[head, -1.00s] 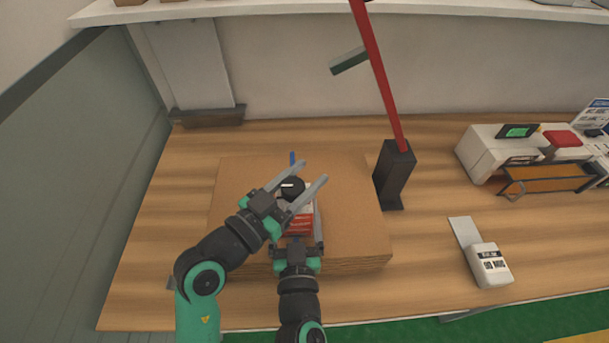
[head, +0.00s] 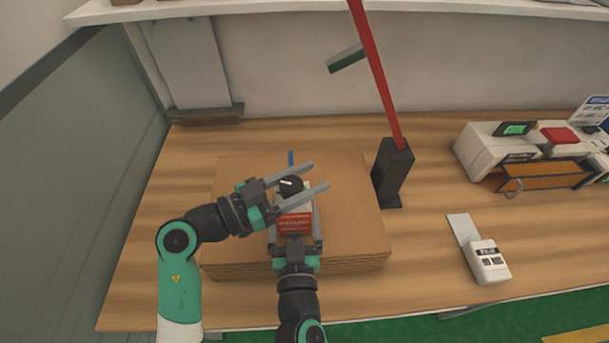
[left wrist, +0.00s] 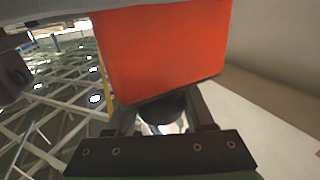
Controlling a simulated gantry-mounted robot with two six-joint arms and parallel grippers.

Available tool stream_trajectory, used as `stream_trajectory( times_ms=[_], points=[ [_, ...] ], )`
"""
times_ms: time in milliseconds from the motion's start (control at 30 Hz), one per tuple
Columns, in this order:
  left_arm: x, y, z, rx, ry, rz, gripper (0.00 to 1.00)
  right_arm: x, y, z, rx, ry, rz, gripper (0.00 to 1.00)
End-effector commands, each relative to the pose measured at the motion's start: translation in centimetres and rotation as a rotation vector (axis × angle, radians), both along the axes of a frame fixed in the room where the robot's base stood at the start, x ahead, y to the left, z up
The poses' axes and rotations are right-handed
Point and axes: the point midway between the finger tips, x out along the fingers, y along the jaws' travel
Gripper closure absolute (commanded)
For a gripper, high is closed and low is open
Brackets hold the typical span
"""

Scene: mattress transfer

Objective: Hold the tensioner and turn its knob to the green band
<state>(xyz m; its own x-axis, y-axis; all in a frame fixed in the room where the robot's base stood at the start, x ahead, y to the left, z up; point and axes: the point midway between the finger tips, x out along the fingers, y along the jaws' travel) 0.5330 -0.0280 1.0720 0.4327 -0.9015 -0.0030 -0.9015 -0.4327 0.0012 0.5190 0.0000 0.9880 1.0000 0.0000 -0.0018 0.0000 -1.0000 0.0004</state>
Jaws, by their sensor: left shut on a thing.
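The tensioner (head: 295,222) is a small red-and-white unit with white lettering, upright on a stack of brown cardboard. Its round black knob (head: 290,185) with a white pointer mark is on top. My left gripper (head: 319,177) comes in from the left and is shut on the knob, one finger on each side. In the left wrist view the dark knob (left wrist: 162,108) sits between the fingers, below a large orange-red face. My right gripper (head: 296,214) comes from the front, its fingers against both sides of the tensioner's body. The green band cannot be made out.
A blue strip (head: 291,158) shows behind the tensioner on the cardboard stack (head: 350,230). A black post base (head: 393,170) with a red pole stands just right of it. A white handheld device (head: 487,263) and a white machine (head: 488,152) are farther right. The wooden tabletop (head: 180,200) left is clear.

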Motion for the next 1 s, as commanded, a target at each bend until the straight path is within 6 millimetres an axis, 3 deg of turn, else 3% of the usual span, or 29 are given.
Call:
stream_trajectory(
  times_ms=[400,1000],
  points=[
    [-0.8,-0.3,0.0,0.003,0.002,-0.316,1.00,0.0,0.2,0.5,0.000,-0.011,0.004,1.00],
    [-1.4,-0.3,0.0,0.000,0.001,-0.472,1.00,0.0,0.3,0.6,0.001,-0.014,0.007,1.00]
  ],
)
